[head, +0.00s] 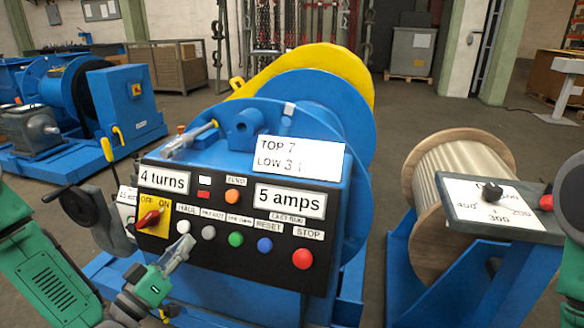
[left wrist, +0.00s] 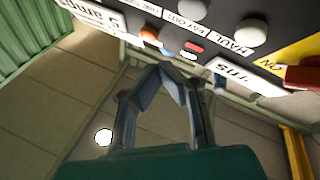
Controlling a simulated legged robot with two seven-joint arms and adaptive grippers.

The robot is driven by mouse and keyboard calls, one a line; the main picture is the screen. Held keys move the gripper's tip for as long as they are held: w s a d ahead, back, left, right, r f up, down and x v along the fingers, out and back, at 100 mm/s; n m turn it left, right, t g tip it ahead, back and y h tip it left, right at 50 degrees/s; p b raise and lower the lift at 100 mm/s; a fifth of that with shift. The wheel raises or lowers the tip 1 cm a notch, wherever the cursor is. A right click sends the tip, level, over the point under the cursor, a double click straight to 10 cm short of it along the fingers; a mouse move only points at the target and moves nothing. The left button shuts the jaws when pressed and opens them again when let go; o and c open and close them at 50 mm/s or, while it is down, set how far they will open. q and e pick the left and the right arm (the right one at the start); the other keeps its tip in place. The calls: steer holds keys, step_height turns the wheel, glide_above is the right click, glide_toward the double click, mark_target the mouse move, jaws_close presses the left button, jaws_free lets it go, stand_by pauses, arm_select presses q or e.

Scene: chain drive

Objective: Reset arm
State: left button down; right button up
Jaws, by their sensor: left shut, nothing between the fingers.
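My left gripper (head: 187,243) is in front of the lower left of the black control panel (head: 180,250), its fingers shut and empty, tips below the white and grey buttons. Whether the tips touch the panel I cannot tell. In the left wrist view the shut fingers (left wrist: 165,75) point at the panel, which appears upside down. The panel has a white button (head: 183,227), grey button (head: 208,232), green button (head: 236,239), blue button (head: 265,245) under a RESET label, and red STOP button (head: 303,259). A red switch (head: 148,218) sits on a yellow OFF/ON plate. My right gripper is not in view.
Signs read "4 turns" (head: 163,181), "5 amps" (head: 290,201) and "TOP 7, LOW 3" (head: 300,158). A blue and yellow drum (head: 325,100) stands behind. A wooden spool (head: 455,165) and dial plate (head: 495,207) are at right. Another blue machine (head: 120,100) stands back left.

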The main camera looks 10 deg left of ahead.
arm_select(q)
steer(key=s+d+f+m+g+p, duration=0.1)
steer(key=s+d+f+g+p, duration=0.1)
steer(key=s+d+f+g, duration=0.3)
steer(key=s+d+f+m+g+p, duration=0.1)
steer(key=s+d+f+g+p, duration=0.15)
steer(key=d+f+g, duration=0.35)
steer(key=s+a+f+g+y+p, duration=0.1)
steer(key=s+a+f+g+y, duration=0.1)
steer(key=s, duration=0.8)
steer(key=s+a+f+g+y+p, duration=0.1)
steer(key=s+a+f+g+y, duration=0.2)
steer(key=s, duration=0.7)
steer(key=a+g+y, duration=0.1)
steer(key=a+g, duration=0.1)
steer(key=g, duration=0.1)
steer(key=shift+s+a+m+g+y+p, duration=0.3)
steer(key=shift+g+p, duration=0.1)
steer(key=shift+f, duration=0.1)
